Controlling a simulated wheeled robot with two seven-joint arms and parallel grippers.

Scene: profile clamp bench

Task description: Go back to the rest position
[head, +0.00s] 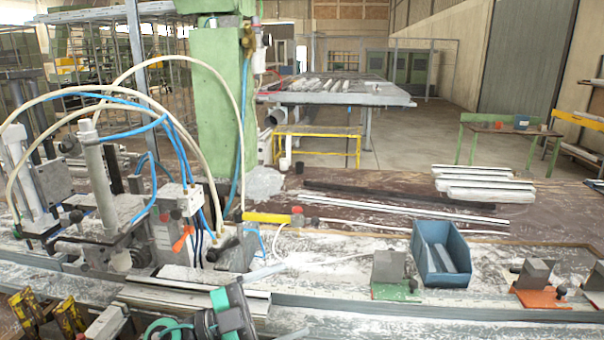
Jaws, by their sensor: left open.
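My left gripper (238,308) is at the bottom of the head view, left of centre, with dark and green parts of my arm around it. It is open, and I see nothing held in it. It is in front of the near edge of the bench, by a pale metal profile (190,300) lying below the clamp machine. Its fingers are hard to make out against the bench. My right gripper is not in view.
A clamp machine (110,205) with hoses and a green column (217,120) stand left. A blue bin (428,252) holding grey pieces sits between two fixtures, one on a green plate (397,291), one on orange (541,298). Profiles (485,185) lie behind. The bench middle is mostly clear.

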